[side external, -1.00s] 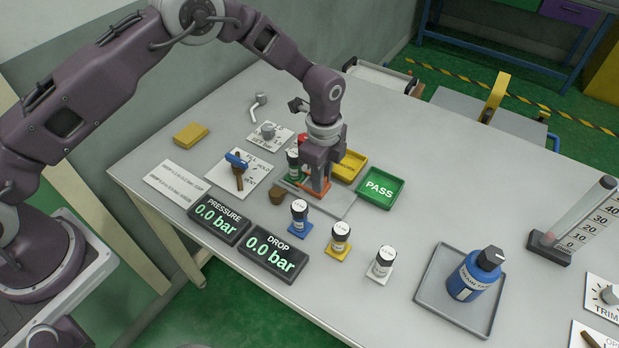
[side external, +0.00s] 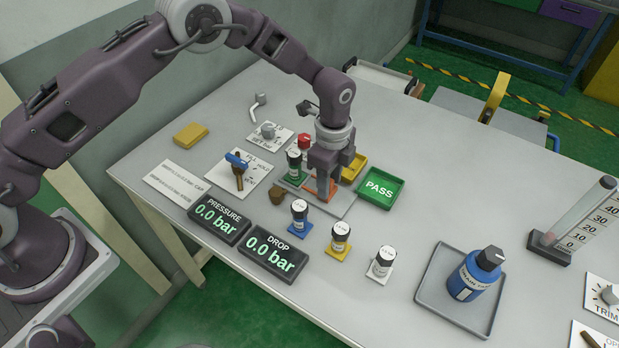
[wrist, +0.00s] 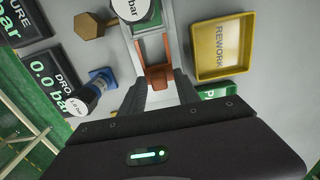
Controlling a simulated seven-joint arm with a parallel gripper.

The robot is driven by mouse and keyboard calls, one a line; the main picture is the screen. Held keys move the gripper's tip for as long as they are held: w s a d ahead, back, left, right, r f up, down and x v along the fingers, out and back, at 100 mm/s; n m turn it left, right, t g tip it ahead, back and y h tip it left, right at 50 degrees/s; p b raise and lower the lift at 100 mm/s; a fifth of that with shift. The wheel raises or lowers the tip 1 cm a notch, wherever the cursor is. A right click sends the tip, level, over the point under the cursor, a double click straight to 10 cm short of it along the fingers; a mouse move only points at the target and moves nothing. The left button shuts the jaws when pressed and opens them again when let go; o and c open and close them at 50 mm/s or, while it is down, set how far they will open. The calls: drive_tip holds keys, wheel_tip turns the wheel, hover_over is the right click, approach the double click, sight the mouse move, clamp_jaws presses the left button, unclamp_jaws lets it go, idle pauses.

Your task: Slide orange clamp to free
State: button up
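The orange clamp (side external: 320,184) sits on a grey plate (side external: 340,209), partly hidden by my gripper in the side view. In the wrist view the orange clamp (wrist: 158,77) lies across a light grey rail, centred ahead of the fingers. My gripper (side external: 322,192) points down over the clamp. In the wrist view my gripper (wrist: 160,84) has its two fingers apart, one on each side of the clamp. Whether either finger touches the clamp I cannot tell.
The yellow tray (wrist: 225,45) and green PASS tray (side external: 381,188) are to the right. A brown knob (side external: 277,194) and blue-based vial (side external: 299,216) stand nearby.

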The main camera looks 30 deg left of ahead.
drive_tip(key=shift+r, duration=3)
drive_tip(key=shift+a+r, duration=0.1)
drive_tip(key=shift+r, duration=0.05)
drive_tip(key=s+a+r+n+t, duration=0.1)
drive_tip(key=s+a+r+n, duration=0.25)
drive_tip(key=r, duration=0.45)
drive_tip(key=s+a+r+n+t, duration=0.1)
drive_tip(key=s+a+r+n, duration=0.3)
drive_tip(key=r, duration=0.4)
drive_tip(key=s+a+r+n+t, duration=0.1)
drive_tip(key=s+a+r+n, duration=0.1)
drive_tip(key=s+a+r, duration=0.45)
drive_tip(key=s+a+r+n+t, duration=0.1)
drive_tip(key=s+n, duration=0.3)
drive_tip(key=s, duration=0.4)
drive_tip(key=s+a+r+n+t, duration=0.1)
drive_tip(key=s+n, duration=0.3)
drive_tip(key=s, duration=0.5)
drive_tip(key=shift+s+a+r+t, duration=0.25)
drive_tip(key=shift+r+t, duration=0.05)
drive_tip(key=shift+r, duration=0.05)
drive_tip(key=shift+n, duration=0.25)
